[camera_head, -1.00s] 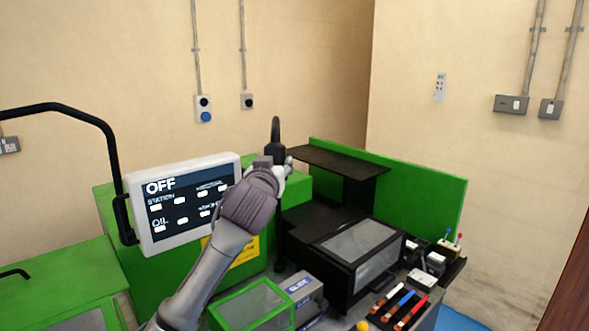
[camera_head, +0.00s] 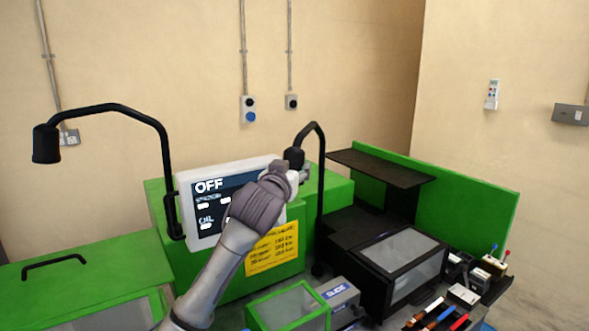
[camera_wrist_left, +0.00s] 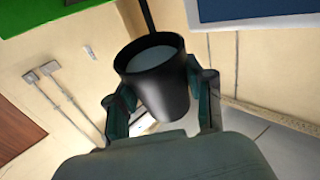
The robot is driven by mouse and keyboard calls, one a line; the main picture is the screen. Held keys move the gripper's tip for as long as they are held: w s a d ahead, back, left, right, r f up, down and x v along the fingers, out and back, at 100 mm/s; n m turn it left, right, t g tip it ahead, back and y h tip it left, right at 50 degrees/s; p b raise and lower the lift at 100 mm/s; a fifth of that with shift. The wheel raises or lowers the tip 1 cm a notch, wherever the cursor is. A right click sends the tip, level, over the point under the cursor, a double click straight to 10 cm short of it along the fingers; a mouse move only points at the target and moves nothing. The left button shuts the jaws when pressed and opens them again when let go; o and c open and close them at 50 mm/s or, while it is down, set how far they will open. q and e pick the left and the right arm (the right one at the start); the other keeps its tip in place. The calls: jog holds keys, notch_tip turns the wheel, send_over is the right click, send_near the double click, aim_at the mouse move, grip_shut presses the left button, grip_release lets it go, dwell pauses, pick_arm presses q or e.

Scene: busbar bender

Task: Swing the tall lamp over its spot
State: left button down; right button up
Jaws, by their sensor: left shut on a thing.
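A black lamp (camera_head: 319,205) on a tall thin post stands right of the screen, and its bent top arm reaches left to a cup-shaped head (camera_head: 293,155). My left gripper (camera_head: 297,174) is shut on that head, in front of the screen's right edge. In the left wrist view the head (camera_wrist_left: 155,85) sits between both fingers of my left gripper (camera_wrist_left: 163,95), its round opening showing. A second black lamp (camera_head: 46,143) hangs free at the far left on its own curved arm. My right gripper is not in view.
The screen (camera_head: 207,235) reads OFF, and my arm hides part of it. Green machine bodies (camera_head: 95,270) stand around it. A black shelf (camera_head: 385,165) and a glass-lidded black box (camera_head: 400,262) stand right of the lamp post. Several small tools (camera_head: 440,315) lie at lower right.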

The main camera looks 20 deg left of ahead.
pick_arm(q)
jog(key=shift+c, duration=2.2)
grip_release()
jog(key=shift+a, duration=0.2)
jog(key=shift+d, duration=0.1)
jog(key=s+d, duration=0.1)
jog(key=s, duration=1.1)
jog(key=shift+d, duration=0.2)
